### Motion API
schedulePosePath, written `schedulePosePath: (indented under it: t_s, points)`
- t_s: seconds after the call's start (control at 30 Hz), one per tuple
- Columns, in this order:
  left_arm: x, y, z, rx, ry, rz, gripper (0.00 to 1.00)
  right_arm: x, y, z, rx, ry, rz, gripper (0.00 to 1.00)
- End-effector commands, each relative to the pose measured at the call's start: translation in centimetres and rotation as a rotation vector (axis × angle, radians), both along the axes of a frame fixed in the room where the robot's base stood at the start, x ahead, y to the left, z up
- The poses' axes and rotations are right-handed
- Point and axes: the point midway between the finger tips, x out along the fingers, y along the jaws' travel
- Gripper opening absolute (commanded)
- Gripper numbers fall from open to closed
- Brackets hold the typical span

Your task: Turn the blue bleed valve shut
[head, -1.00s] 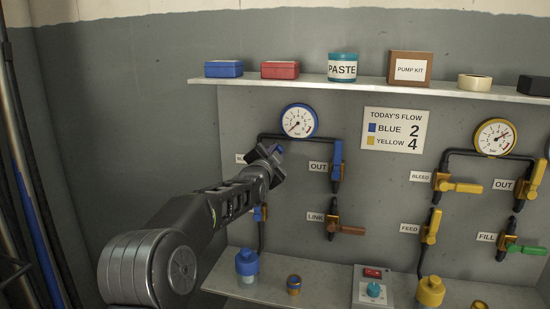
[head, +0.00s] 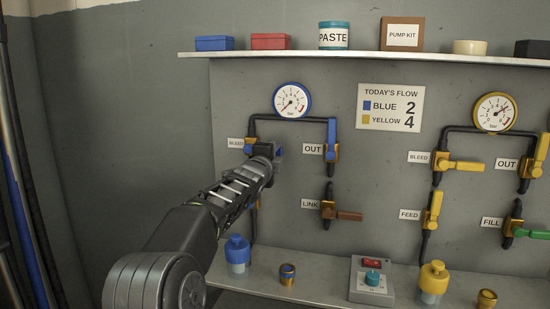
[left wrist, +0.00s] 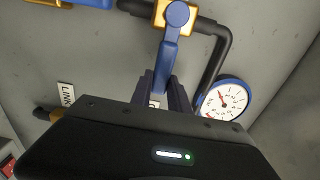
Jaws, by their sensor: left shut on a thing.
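The blue bleed valve has a brass body (left wrist: 160,14) and a blue lever (left wrist: 170,48), both clear in the left wrist view. My left gripper (left wrist: 165,92) is shut on the lever, with dark fingers on either side of it. The lever points away from the body, across the line of the dark pipe. In the head view my left gripper (head: 262,151) covers most of the valve beside its BLEED label (head: 236,143). My right gripper is not in view.
The blue gauge (head: 291,101) is above right. The blue OUT valve (head: 332,140) stands close to the right, lever upright. The LINK valve (head: 330,208) is lower right. A shelf (head: 360,59) runs above; a ledge (head: 320,290) with a blue-capped bottle (head: 238,253) lies below.

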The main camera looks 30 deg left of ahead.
Motion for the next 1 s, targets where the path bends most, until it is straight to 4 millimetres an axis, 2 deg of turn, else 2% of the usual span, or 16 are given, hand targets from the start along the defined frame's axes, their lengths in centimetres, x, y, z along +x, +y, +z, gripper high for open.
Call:
schedulePosePath:
  t_s: [0.43, 0.47, 0.7, 1.0]
  points:
    - [0.06, -0.04, -0.35, 0.013, 0.010, -0.001, 0.00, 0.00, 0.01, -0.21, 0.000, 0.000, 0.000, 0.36]
    - [0.06, -0.04, -0.36, 0.013, 0.010, -0.001, 0.23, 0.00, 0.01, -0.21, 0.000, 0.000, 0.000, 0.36]
    - [0.03, -0.02, -0.26, 0.012, 0.007, 0.000, 0.43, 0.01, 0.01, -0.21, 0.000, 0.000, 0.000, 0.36]
    - [-0.04, -0.03, -0.17, 0.012, 0.005, 0.000, 0.44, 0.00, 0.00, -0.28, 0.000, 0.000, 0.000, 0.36]
